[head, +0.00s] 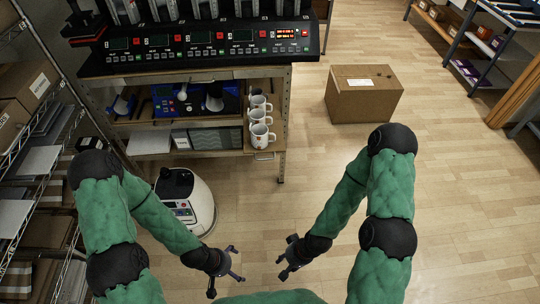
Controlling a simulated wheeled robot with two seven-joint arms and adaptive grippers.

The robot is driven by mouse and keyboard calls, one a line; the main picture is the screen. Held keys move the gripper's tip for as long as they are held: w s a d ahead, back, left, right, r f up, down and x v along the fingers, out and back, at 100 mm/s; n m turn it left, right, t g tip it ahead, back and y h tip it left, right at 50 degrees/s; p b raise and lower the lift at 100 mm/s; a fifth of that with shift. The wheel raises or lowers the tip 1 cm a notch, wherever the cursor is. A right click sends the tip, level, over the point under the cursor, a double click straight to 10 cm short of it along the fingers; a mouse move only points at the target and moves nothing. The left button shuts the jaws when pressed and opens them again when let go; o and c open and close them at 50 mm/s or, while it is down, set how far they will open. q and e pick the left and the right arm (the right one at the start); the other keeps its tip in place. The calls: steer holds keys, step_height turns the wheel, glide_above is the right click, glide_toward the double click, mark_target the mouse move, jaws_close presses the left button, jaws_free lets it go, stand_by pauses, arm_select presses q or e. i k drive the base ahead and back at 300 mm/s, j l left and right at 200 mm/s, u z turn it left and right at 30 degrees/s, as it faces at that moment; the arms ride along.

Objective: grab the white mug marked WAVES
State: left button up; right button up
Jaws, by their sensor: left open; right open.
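Several white mugs stand in a row along the right end of the shelf under the press machine. The front mug (262,136) shows its handle toward the right. A middle mug (260,116) and a back mug (259,102) stand behind it. Their markings are too small to read, so I cannot tell which one says WAVES. My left gripper (226,276) is open and empty, low over the floor in front of the bench. My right gripper (286,262) is open and empty, to its right. Both are well apart from the mugs.
The mug press (200,45) with several control panels sits on top of the wooden bench (287,110). A white rounded machine (190,203) stands on the floor near my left arm. A cardboard box (362,98) lies to the right. Shelving lines the left side.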

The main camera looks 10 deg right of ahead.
mark_target(255, 114)
steer(key=i+l+u, duration=0.35)
steer(key=i+l, duration=0.4)
steer(key=i, duration=0.05)
